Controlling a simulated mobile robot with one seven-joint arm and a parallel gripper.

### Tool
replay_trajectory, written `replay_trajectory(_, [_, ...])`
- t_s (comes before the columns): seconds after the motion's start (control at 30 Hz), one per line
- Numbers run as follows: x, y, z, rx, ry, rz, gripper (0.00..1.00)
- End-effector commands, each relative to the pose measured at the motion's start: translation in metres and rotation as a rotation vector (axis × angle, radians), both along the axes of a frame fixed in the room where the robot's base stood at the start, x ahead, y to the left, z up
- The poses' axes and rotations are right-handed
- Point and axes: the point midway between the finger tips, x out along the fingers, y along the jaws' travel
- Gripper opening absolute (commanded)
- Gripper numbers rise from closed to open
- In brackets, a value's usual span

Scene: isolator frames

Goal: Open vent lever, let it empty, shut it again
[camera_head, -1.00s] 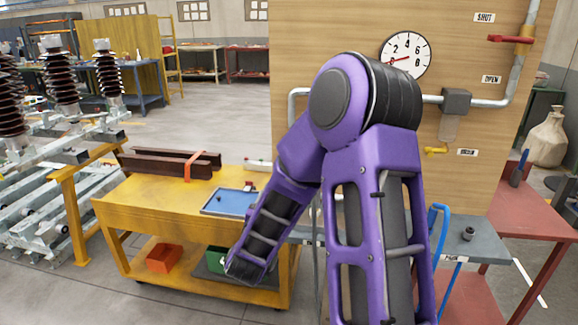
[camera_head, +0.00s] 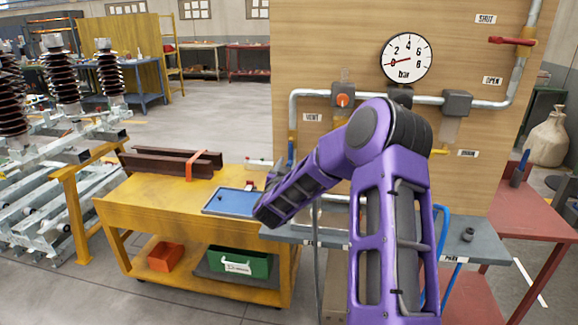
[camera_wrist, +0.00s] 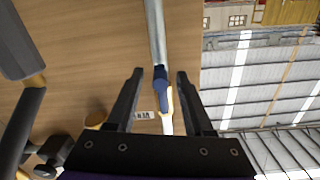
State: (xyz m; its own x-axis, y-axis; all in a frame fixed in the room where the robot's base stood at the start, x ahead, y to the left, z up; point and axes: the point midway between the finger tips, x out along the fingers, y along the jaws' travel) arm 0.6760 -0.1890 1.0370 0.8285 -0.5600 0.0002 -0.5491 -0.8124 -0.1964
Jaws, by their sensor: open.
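In the wrist view my gripper (camera_wrist: 160,73) is open, with one finger on each side of a vertical pipe with a blue fitting (camera_wrist: 160,80). Whether the fingers touch anything, I cannot tell. In the head view the VENT label (camera_head: 312,117) is beside the left downpipe, which has yellow and blue parts (camera_head: 291,150) low on it. My gripper does not show in the head view. The pressure gauge (camera_head: 406,57) has its red needle near 0.
A red lever (camera_head: 510,40) lies level between SHUT and OPEN labels. A yellow lever (camera_head: 438,152) is at the lower right, partly behind my arm. An orange knob (camera_head: 343,100) is on the upper pipe. A yellow cart (camera_head: 140,205) with a blue tray (camera_head: 228,202) stands left.

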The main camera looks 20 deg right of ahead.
Motion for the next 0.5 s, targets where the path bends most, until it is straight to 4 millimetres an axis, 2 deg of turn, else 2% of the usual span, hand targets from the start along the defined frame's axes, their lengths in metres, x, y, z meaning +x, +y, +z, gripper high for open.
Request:
replay_trajectory(0.2, [0.0001, 0.0000, 0.0000, 0.000, 0.000, 0.000, 0.52])
replay_trajectory(0.5, [-0.0001, 0.0001, 0.0000, 0.000, 0.000, 0.000, 0.00])
